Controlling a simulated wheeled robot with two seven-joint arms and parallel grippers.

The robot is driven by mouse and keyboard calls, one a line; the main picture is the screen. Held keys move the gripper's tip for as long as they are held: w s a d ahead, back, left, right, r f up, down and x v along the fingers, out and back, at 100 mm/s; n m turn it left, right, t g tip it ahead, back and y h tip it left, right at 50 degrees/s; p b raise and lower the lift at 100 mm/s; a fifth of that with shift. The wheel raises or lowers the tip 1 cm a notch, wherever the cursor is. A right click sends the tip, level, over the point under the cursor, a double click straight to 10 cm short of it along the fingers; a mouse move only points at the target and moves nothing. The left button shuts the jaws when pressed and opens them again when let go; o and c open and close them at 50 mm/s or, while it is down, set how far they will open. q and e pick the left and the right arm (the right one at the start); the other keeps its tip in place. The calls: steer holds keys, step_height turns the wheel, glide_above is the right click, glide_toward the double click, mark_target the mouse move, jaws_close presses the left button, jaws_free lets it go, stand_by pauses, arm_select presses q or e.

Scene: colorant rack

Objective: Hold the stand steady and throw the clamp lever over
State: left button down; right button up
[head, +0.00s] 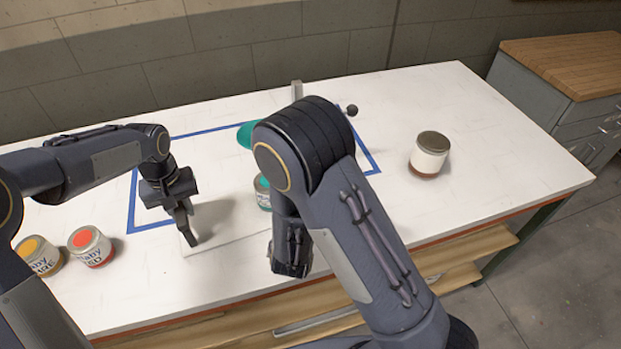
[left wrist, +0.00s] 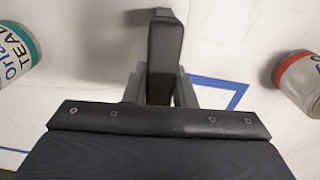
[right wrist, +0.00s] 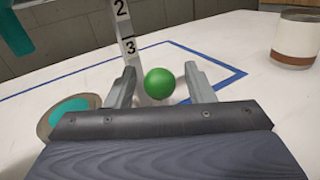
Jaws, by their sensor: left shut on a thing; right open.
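The stand's pale base plate (head: 228,238) lies on the table, and its upright post shows behind my right arm (head: 297,90). In the right wrist view the post carries the numbers 2 and 3 (right wrist: 125,30). My left gripper (head: 183,222) is shut on a dark upright handle (left wrist: 160,60) at the plate's left end. A green ball knob (right wrist: 159,83), seemingly the clamp lever's end, appears between the spread fingers of my right gripper (right wrist: 160,76). I cannot tell whether they touch it. My right arm hides the rest of the lever in the head view.
A teal-labelled can (head: 263,192) and a teal part (head: 246,134) are close to my right arm. A brown-and-white can (head: 430,155) stands at the right. Orange (head: 38,255) and red (head: 90,246) cans stand front left. Blue tape (head: 130,205) marks the table.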

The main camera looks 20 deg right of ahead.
jaws_close()
steer(key=d+m+g+y, duration=0.1)
steer(key=d+m, duration=0.1)
steer(key=m, duration=0.1)
steer(key=shift+d+g, duration=0.3)
steer(key=shift+d, duration=0.1)
steer(key=shift+w+d+f+m+g+y, duration=0.1)
steer(key=shift+d+f+m+g+y, duration=0.1)
steer(key=shift+d+m+y, duration=0.25)
steer(key=shift+w+d+f+m+g+y, duration=0.15)
steer(key=shift+d+m+g+y, duration=0.1)
steer(key=shift+d+m, duration=0.35)
steer(key=shift+s+d+f+m+g+y, duration=0.1)
steer(key=shift+d+f+m+g+y, duration=0.3)
steer(key=shift+d+y, duration=0.2)
jaws_free()
